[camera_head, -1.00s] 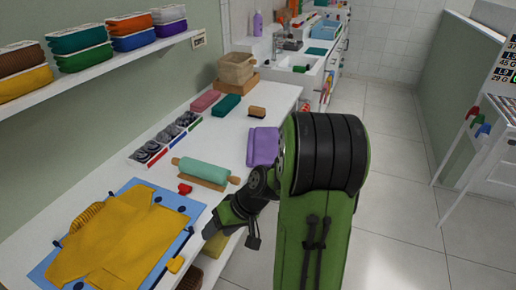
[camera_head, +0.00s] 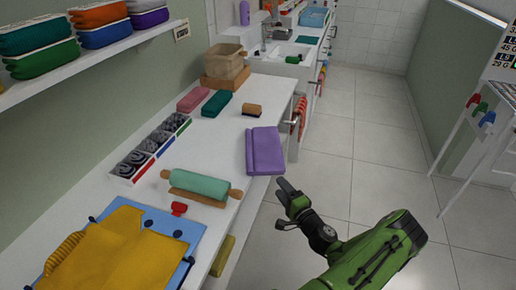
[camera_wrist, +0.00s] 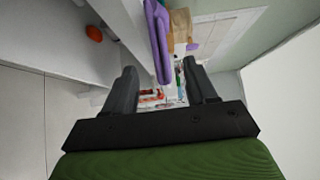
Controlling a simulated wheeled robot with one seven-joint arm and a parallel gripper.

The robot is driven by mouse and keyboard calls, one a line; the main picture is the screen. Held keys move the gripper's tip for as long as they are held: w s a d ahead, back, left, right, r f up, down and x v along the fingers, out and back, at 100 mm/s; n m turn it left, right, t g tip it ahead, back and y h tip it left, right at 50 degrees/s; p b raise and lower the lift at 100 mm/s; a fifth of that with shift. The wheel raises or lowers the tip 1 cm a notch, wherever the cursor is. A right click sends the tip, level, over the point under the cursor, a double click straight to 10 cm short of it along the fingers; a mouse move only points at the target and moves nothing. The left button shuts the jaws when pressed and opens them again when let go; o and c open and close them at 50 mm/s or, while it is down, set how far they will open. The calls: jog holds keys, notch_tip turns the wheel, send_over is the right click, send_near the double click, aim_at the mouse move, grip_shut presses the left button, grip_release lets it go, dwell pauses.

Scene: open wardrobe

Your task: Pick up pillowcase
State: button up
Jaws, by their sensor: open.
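A folded purple cloth (camera_head: 265,152), which I take to be the pillowcase, lies flat on the white counter at its front edge, and its near right part seems to stick out past the edge. My gripper (camera_head: 284,188) is just off the counter, to the near right of the cloth and apart from it. In the wrist view the jaws (camera_wrist: 160,70) are open and empty, and the purple cloth (camera_wrist: 158,38) shows edge-on ahead between the fingertips.
The counter (camera_head: 215,140) also holds a teal rolling pin (camera_head: 200,186), a yellow garment (camera_head: 110,255) on a blue board, a divided tray (camera_head: 150,150), pink (camera_head: 193,99) and green (camera_head: 216,103) folded cloths, a brush (camera_head: 252,109) and a basket (camera_head: 226,64). Open floor lies to the right.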

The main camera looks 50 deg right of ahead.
aim_at(268, 173)
jog(key=b+x, duration=0.1)
jog(key=x, duration=1.1)
jog(key=shift+f+b, duration=0.1)
jog(key=shift+b, duration=0.2)
grip_shut()
